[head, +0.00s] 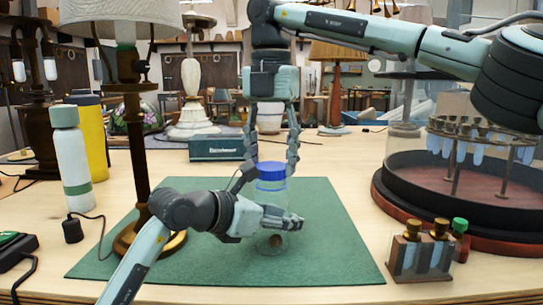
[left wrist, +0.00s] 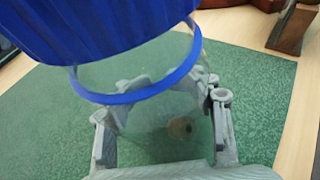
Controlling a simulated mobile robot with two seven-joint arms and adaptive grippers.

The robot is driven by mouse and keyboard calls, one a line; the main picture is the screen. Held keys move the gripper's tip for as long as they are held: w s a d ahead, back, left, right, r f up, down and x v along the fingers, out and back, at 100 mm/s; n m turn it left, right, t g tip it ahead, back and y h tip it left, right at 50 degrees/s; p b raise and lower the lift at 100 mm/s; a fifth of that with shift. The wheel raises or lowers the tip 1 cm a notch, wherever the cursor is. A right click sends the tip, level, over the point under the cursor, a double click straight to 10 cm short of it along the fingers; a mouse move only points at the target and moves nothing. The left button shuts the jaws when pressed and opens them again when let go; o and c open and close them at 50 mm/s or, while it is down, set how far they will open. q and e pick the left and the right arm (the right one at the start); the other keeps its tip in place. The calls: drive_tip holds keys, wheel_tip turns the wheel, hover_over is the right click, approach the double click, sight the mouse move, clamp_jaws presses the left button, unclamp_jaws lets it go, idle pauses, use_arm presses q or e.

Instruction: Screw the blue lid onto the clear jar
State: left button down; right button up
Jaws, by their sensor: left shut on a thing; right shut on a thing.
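The clear jar (head: 271,243) stands upright on the green mat (head: 335,240), with a small brown thing in its bottom. My left gripper (head: 283,218) is shut on the jar's body from the side; its fingers flank the jar in the left wrist view (left wrist: 163,120). The blue lid (head: 271,170) is at the jar's mouth, roughly level. My right gripper (head: 271,160) comes straight down from above and is shut on the lid, one finger at each side. In the left wrist view the lid (left wrist: 100,28) is above a thin blue ring (left wrist: 140,90); I cannot tell whether the threads are engaged.
A lamp (head: 135,150) stands at the mat's left, close to my left arm. A white bottle (head: 72,160) and a yellow bottle (head: 90,140) are further left. A rack of vials (head: 420,255) is at the right front, before a round dark-rimmed stand (head: 400,205). The mat's right part is clear.

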drive_tip(key=shift+f, duration=0.5)
drive_tip(key=m, duration=1.2)
drive_tip(key=shift+d, duration=0.1)
drive_tip(key=m, duration=0.4)
drive_tip(key=shift+s, duration=0.1)
drive_tip(key=o, duration=0.7)
drive_tip(key=shift+c, duration=0.2)
